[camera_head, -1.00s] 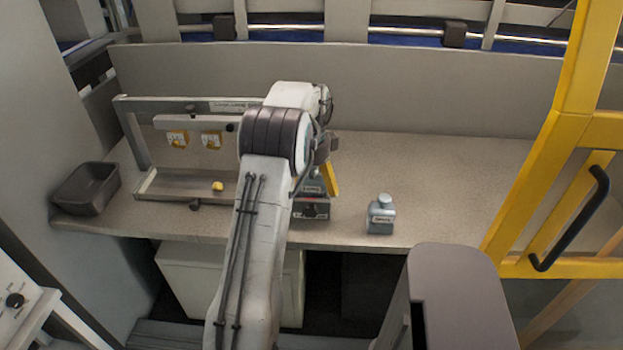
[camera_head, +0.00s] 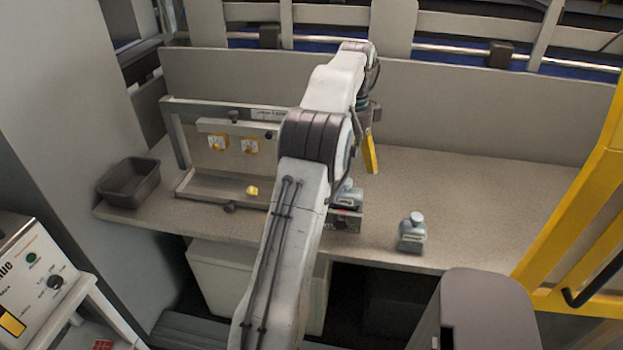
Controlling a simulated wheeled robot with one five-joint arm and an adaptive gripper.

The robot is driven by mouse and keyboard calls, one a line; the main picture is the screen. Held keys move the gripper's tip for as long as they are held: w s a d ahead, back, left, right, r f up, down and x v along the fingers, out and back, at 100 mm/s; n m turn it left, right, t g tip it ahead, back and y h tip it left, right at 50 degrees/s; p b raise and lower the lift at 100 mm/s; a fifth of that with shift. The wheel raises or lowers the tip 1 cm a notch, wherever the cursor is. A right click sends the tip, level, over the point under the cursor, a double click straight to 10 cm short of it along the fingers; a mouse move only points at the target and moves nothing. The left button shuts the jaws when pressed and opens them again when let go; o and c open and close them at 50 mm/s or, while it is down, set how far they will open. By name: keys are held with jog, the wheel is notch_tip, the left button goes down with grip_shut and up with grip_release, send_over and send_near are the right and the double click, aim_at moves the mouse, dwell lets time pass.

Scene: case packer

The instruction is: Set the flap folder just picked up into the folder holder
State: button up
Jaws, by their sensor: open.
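My gripper (camera_head: 368,152) is beyond my raised arm, above the back middle of the bench. Only part of it shows, with a yellow piece pointing down; it is open and I see nothing held in it. A dark block (camera_head: 345,221) with a grey bottle-shaped piece (camera_head: 348,196) on it stands at the bench's front edge, partly behind my arm. A metal frame (camera_head: 182,140) with a shallow tray stands to the left.
A dark bin (camera_head: 128,184) sits at the bench's left end. The bench (camera_head: 480,210) is clear on the right. Yellow guard bars (camera_head: 575,220) rise at the right, and a grey panel closes the back.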

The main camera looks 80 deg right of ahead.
jog(key=shift+w+r, duration=0.1)
jog(key=shift+r, duration=0.05)
jog(key=w+a+r+n+h, duration=0.1)
jog(key=w+a+r+n, duration=0.2)
jog(key=w+a+n, duration=0.6)
jog(key=w+a+r+n, duration=0.2)
jog(key=w+a+r, duration=0.15)
jog(key=w, duration=0.85)
jog(key=w+a+n+t, duration=0.1)
jog(key=w+a+n, duration=0.5)
jog(key=a, duration=0.5)
jog(key=a+n+t, duration=0.2)
jog(key=a+n, duration=0.6)
jog(key=a, duration=0.7)
jog(key=s+a+f+n, duration=0.3)
jog(key=a+n, duration=0.2)
jog(key=a, duration=0.1)
jog(key=s+a+f+n+t+y, duration=0.1)
jog(key=s+a+f+n, duration=0.2)
jog(key=s+a+n, duration=0.1)
jog(key=a+n, duration=0.1)
jog(key=a, duration=0.1)
jog(key=shift+a+f, duration=0.2)
jog(key=shift+a, duration=0.15)
jog(key=shift+d, duration=0.1)
